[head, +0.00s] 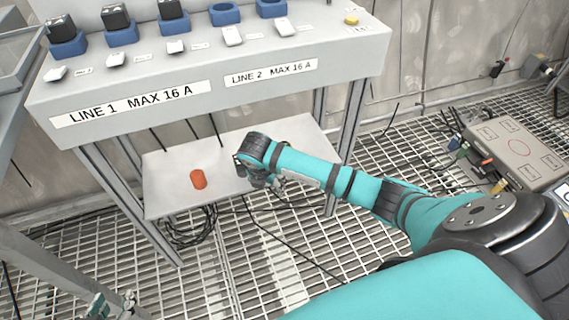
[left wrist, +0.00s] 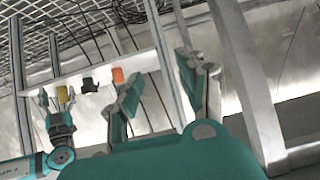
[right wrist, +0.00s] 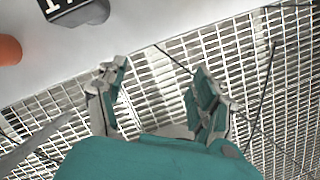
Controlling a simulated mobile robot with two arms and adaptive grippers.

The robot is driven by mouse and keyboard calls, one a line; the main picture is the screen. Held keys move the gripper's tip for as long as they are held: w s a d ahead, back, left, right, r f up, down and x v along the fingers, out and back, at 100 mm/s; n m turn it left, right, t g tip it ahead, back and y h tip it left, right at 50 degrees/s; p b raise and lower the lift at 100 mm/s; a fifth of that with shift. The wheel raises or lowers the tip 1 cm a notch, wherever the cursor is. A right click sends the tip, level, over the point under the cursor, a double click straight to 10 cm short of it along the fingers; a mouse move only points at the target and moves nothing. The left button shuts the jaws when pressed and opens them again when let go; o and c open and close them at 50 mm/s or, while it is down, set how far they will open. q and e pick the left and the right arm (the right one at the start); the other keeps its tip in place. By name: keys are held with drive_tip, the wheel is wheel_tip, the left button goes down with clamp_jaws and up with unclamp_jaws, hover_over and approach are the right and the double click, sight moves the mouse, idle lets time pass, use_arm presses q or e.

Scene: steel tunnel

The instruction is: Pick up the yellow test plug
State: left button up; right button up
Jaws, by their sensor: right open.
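The yellow test plug (left wrist: 64,95) shows in the left wrist view at the lower shelf, with the fingers of my right gripper (left wrist: 57,98) on both sides of it in the picture; I cannot tell the depth between them. It does not show between my right fingers in the right wrist view (right wrist: 157,85), where they are open and empty above the shelf's edge. In the head view, my right gripper (head: 258,172) is over the shelf and the plug is not seen there. My left gripper (left wrist: 165,82) is open and empty, low at the left in the head view (head: 115,306).
The shelf (head: 165,165) also holds an orange cylinder (head: 198,179) and a black labelled piece (right wrist: 75,10). The bench (head: 200,75) above carries blue sockets, white pieces and a small yellow piece (head: 351,19). Shelf legs and loose cables are close by. A grey box (head: 515,150) lies at right.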

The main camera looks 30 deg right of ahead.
drive_tip(key=shift+h, duration=0.6)
drive_tip(key=w+d, duration=0.1)
drive_tip(key=d, duration=0.1)
drive_tip(key=w+d+b, duration=0.1)
drive_tip(key=w+d, duration=0.1)
drive_tip(key=w+d+r, duration=0.1)
drive_tip(key=d, duration=0.2)
drive_tip(key=shift+w+r+b, duration=0.1)
drive_tip(key=shift+w+b, duration=0.25)
drive_tip(key=shift+w, duration=0.05)
drive_tip(key=shift+w+d, duration=0.5)
drive_tip(key=shift+d, duration=0.1)
drive_tip(key=w+d+b, duration=0.1)
drive_tip(key=w+d, duration=0.1)
drive_tip(key=d, duration=0.1)
drive_tip(key=shift+w+b, duration=0.2)
drive_tip(key=shift+b, duration=0.1)
drive_tip(key=shift+w+d+f, duration=0.1)
drive_tip(key=shift+d+f, duration=0.05)
drive_tip(key=shift+f, duration=0.3)
use_arm(q)
drive_tip(key=w+d+r+t+h, duration=0.1)
drive_tip(key=w+r+t, duration=0.1)
drive_tip(key=r+t, duration=0.3)
drive_tip(key=w+d+r+t+h, duration=0.2)
drive_tip(key=r+t, duration=0.3)
drive_tip(key=r, duration=0.5)
drive_tip(key=shift+w+d+r, duration=0.15)
drive_tip(key=shift+w+r, duration=0.05)
drive_tip(key=shift+r, duration=0.2)
